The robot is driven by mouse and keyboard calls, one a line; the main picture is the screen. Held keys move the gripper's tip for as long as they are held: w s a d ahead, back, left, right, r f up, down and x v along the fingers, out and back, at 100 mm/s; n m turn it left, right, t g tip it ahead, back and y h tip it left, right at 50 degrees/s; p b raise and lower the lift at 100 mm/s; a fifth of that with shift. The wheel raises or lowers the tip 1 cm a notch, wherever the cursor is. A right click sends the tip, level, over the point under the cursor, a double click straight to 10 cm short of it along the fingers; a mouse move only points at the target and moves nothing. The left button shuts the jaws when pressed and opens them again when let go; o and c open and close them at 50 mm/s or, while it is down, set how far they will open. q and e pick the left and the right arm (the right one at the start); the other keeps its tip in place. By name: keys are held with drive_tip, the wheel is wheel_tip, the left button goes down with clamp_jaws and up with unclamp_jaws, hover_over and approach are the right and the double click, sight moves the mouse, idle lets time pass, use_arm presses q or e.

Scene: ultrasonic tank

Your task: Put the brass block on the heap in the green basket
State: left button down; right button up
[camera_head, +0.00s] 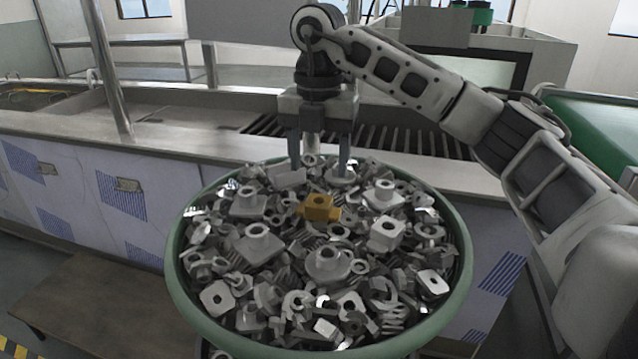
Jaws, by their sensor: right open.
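The brass block (320,207) is yellow and has a round hole or boss on its top. It lies on the heap of grey metal parts (257,243) in the green basket (456,297), near the heap's upper middle. My right gripper (319,168) points down over the far side of the basket, just behind the brass block. Its two fingers are apart, with no brass between them. The fingertips are close to the grey parts at the back of the heap; I cannot tell whether they touch. My left gripper is not in view.
Behind the basket runs a metal tank (180,135) with a slatted grille (400,140) and a steel post (108,70) at the left. A brown platform (90,300) lies low at the left. A green-topped surface (600,130) is at the right.

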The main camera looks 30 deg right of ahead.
wheel_tip(320, 180, up, 5)
drive_tip(key=shift+r+p, duration=0.1)
drive_tip(key=shift+p, duration=0.55)
